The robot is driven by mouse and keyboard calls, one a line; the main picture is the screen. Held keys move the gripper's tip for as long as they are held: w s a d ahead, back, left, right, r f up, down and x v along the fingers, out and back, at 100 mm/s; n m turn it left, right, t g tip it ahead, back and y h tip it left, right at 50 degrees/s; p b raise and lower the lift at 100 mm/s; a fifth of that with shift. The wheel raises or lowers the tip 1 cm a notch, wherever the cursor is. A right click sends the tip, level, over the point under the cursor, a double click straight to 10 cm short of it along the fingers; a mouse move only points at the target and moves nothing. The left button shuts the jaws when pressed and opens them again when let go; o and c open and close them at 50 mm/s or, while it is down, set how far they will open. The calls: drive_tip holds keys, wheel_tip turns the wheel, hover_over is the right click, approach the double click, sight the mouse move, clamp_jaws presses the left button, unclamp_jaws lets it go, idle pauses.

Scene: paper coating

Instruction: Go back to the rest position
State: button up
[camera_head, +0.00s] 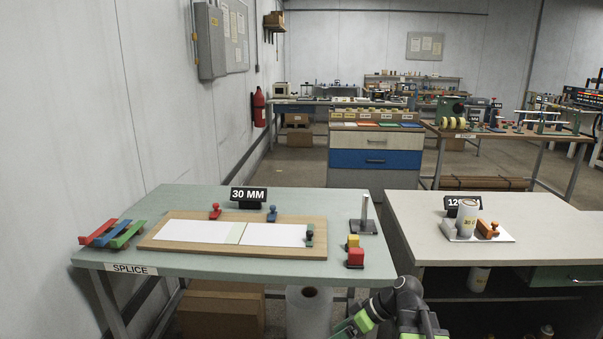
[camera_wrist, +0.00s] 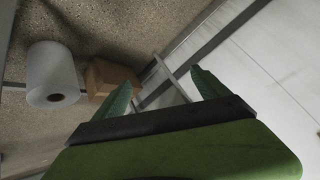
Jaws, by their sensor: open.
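My gripper (camera_wrist: 163,84) is open, its two green fingers spread apart with nothing held between them. In the head view my gripper (camera_head: 347,326) shows at the bottom edge, partly cut off. It is low in front of the splice table (camera_head: 300,190), near that table's front right corner. In the wrist view a white roll (camera_wrist: 55,75) and a cardboard box (camera_wrist: 110,78) lie on the floor beyond the fingers, apart from them.
A drawer cabinet (camera_head: 375,160) stands behind.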

drive_tip(key=s+a+f+m+g+h, duration=0.1)
drive_tip(key=s+a+f+m+h, duration=0.1)
drive_tip(key=s+f+h, duration=0.15)
drive_tip(key=d+f+m+h, duration=0.3)
drive_tip(key=d+m+h, duration=0.2)
drive_tip(key=d+m, duration=0.4)
wheel_tip(320, 180, up, 14)
drive_tip(key=p, duration=1.4)
drive_tip(key=shift+s, duration=0.3)
